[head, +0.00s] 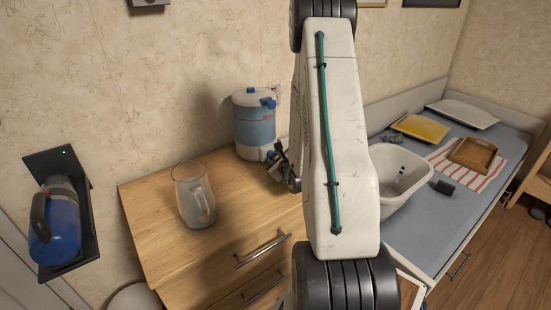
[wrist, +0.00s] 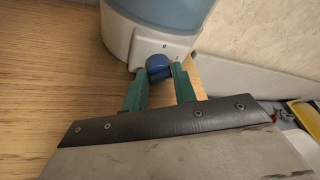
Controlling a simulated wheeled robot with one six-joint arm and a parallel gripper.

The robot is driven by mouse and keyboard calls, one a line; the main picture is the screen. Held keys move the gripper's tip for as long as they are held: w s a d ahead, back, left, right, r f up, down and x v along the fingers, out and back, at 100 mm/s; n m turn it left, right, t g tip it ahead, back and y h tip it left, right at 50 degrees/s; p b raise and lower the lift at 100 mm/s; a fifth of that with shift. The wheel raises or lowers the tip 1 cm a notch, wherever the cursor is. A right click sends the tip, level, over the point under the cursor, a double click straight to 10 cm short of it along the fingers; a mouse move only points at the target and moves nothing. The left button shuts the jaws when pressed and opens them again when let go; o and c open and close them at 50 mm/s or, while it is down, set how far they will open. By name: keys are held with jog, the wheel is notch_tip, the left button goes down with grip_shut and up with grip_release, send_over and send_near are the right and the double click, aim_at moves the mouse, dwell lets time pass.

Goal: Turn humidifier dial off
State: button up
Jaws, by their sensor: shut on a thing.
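The humidifier (head: 254,126) stands on the wooden dresser against the wall, with a blue see-through tank and a white base. Its lower part also shows in the wrist view (wrist: 120,33). The blue dial (wrist: 158,66) is on the front of the white base, with small marks above it. My gripper (wrist: 160,74) is at the base, its two green fingers on either side of the dial and shut on it. In the head view my gripper (head: 279,160) is small and partly hidden by my arm. The dial's exact setting cannot be read.
A glass pitcher (head: 194,195) stands on the dresser (head: 150,235), left of the humidifier. A blue bottle (head: 60,225) sits in a black wall holder. Right of my arm are a white basin (head: 399,180) and a bed with a wooden tray (head: 472,153).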

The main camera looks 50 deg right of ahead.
jog(key=shift+a, duration=0.15)
dwell(0.3)
jog(key=o, duration=0.9)
jog(key=shift+o, duration=0.2)
jog(key=shift+s, duration=0.15)
jog(key=v, duration=0.7)
jog(key=shift+s+a, duration=0.15)
jog(key=shift+s, duration=0.05)
